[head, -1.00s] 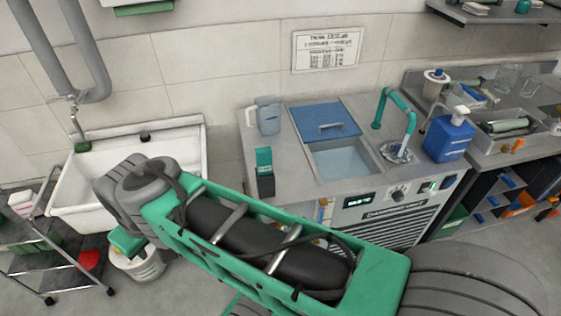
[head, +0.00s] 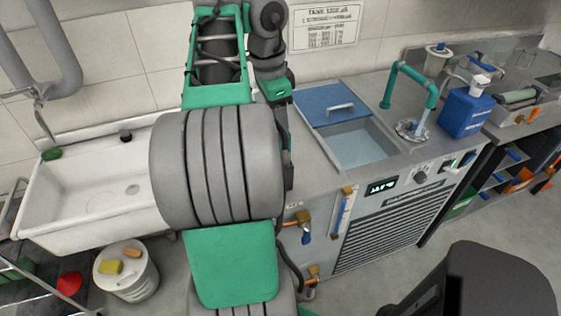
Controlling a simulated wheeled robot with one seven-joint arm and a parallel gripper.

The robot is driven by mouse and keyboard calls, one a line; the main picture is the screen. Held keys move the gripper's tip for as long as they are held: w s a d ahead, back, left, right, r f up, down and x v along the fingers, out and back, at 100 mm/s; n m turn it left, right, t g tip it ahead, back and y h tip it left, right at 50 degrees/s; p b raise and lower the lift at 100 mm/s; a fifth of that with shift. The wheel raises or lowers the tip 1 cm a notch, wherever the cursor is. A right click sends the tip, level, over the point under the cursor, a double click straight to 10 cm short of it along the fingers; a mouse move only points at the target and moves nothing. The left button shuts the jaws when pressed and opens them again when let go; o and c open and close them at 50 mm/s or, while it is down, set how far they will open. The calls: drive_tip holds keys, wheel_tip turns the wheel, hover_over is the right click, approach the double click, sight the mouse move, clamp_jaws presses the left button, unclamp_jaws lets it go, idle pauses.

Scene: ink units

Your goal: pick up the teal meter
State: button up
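The teal meter is not clearly seen now; about a second ago a teal and dark upright block, likely the meter, stood at the counter's left front edge. My raised arm now covers most of that spot. My gripper (head: 285,145) points down over the left end of the counter (head: 318,178), seen edge-on beside my arm. A dark part low beside it could be a finger or the meter; I cannot tell. The fingertips are not distinct, so their opening and any contact are hidden.
A water tank (head: 362,146) with a blue lid (head: 330,104) is set in the counter, with a teal tap (head: 410,85) and blue bottle (head: 466,112) to its right. A white sink (head: 75,195) and bucket (head: 127,280) are at left.

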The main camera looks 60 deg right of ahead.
sight(282, 145)
drive_tip(key=f+b, duration=0.1)
drive_tip(key=f, duration=0.1)
drive_tip(key=f+b, duration=0.2)
drive_tip(key=f, duration=0.1)
drive_tip(key=s+f+b, duration=0.1)
drive_tip(key=f+b, duration=0.1)
drive_tip(key=shift+d+f, duration=0.15)
drive_tip(key=shift+d, duration=0.1)
clamp_jaws()
